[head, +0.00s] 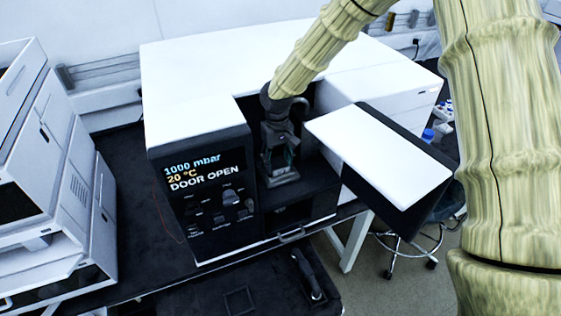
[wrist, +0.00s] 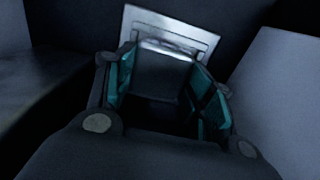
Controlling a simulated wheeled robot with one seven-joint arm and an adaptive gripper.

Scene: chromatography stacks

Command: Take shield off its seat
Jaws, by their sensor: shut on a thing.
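My gripper (head: 281,160) reaches down into the open chamber of the white instrument (head: 205,85), whose display reads "DOOR OPEN". In the wrist view, its two teal pads stand either side of a dark block-like piece (wrist: 163,75), which I take to be the shield. The gripper is shut on it. A pale metal plate (wrist: 185,32) with a raised bright edge lies just beyond the piece. Whether the plate is part of the shield or its seat, I cannot tell. The lower part of the held piece is hidden, and so is any contact with the seat.
The opened door (head: 375,150) sticks out right of the chamber, close to my arm. The control panel (head: 205,190) borders the opening on the left. A dark handled item (head: 308,275) lies on the black surface in front. Another white instrument (head: 60,180) stands at left.

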